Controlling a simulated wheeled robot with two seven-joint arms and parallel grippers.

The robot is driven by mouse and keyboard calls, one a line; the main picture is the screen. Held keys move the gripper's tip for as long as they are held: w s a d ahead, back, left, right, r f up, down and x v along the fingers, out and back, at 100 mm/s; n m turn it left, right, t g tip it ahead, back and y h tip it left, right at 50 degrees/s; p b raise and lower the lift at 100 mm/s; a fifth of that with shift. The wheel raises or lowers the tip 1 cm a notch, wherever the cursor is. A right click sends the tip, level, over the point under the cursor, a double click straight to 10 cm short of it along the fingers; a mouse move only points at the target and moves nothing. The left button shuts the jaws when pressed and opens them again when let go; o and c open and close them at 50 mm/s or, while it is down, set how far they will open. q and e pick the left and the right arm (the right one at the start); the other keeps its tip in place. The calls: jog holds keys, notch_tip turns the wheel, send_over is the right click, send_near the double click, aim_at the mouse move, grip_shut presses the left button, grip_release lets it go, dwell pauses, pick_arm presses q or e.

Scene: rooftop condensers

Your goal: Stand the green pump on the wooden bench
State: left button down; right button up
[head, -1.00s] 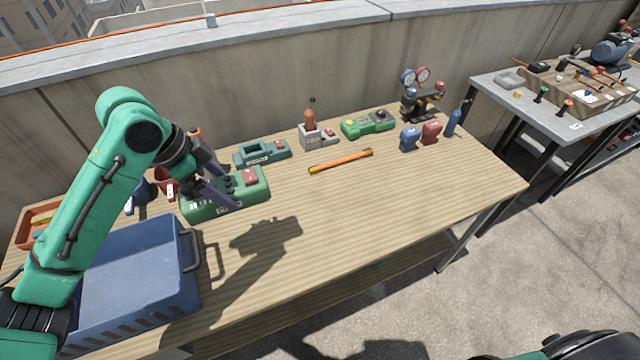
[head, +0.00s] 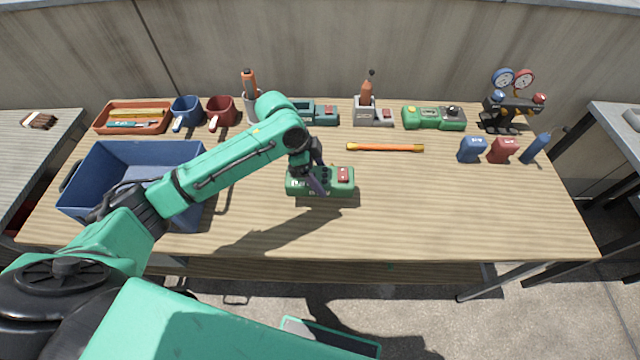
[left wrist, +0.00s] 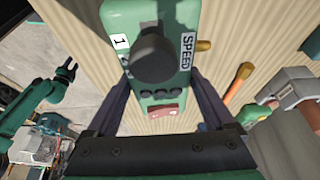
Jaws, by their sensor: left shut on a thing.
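The green pump (head: 343,188) has a red panel, a dark knob and a SPEED label. My left gripper (head: 317,180) is shut on it, near the middle of the wooden bench (head: 400,215). The pump's long side lies level across the head view, with a dark shadow beside it. I cannot tell whether its underside touches the bench. In the left wrist view the pump (left wrist: 158,25) sits between the two fingers, with a brass fitting at its side. My right gripper (left wrist: 66,70) shows small at the left of that view, its fingers apart.
An orange-yellow bar (head: 385,148) lies behind the pump. A blue crate (head: 85,205) stands at the left. Cups, a tray and another green device (head: 433,117) line the back; blue and red pieces and gauges (head: 514,79) stand right. The bench's front right is clear.

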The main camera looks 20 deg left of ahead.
pick_arm(q)
notch_tip(320, 180, down, 5)
jog(key=shift+a+f, duration=0.1)
jog(key=shift+f, duration=0.15)
grip_release()
jog(key=shift+r, duration=0.2)
jog(key=v, duration=1.2)
jog(key=shift+s+f, duration=0.1)
jog(key=shift+f, duration=0.1)
